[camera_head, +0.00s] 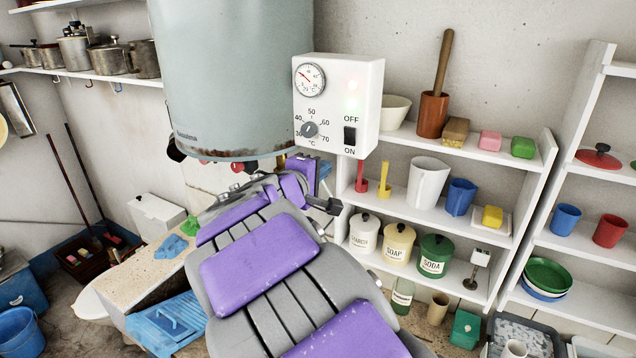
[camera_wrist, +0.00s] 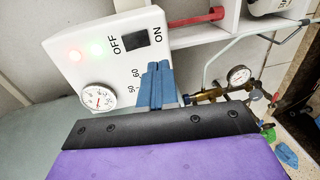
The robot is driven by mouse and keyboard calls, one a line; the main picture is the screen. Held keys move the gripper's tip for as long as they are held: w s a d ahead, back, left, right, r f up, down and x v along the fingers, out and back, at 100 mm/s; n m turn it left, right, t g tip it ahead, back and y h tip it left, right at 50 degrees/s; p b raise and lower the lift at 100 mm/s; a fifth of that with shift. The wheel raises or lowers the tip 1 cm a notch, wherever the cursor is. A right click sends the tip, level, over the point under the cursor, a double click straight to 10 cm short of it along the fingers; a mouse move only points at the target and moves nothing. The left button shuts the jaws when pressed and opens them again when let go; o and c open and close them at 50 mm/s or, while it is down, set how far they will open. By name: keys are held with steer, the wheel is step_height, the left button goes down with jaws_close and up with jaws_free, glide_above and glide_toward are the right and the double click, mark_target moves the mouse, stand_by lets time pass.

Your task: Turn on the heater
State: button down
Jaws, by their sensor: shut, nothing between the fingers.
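The heater is a grey-blue tank (camera_head: 230,75) on the wall with a white control box (camera_head: 372,100) at its right. The box carries a round gauge (camera_head: 309,80), a temperature knob (camera_head: 310,129) and a black rocker switch (camera_head: 349,137) between OFF above and ON below. A red light (camera_head: 352,86) glows on it. In the wrist view the box (camera_wrist: 60,45) appears turned, with the switch (camera_wrist: 135,38) at upper middle. My gripper (camera_wrist: 155,66) is shut and empty; its blue fingers overlap the dial numbers and hide the knob.
Shelves (camera_head: 405,135) right of the box hold bowls, cups and lidded canisters (camera_head: 399,243). Brass fittings with a second gauge (camera_wrist: 239,75) lie right of my fingers in the wrist view.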

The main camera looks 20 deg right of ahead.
steer(key=shift+s+a+f, duration=0.1)
steer(key=shift+s+a, duration=0.3)
steer(key=shift+s, duration=0.25)
steer(key=shift+s+a, duration=0.35)
steer(key=shift+s, duration=0.25)
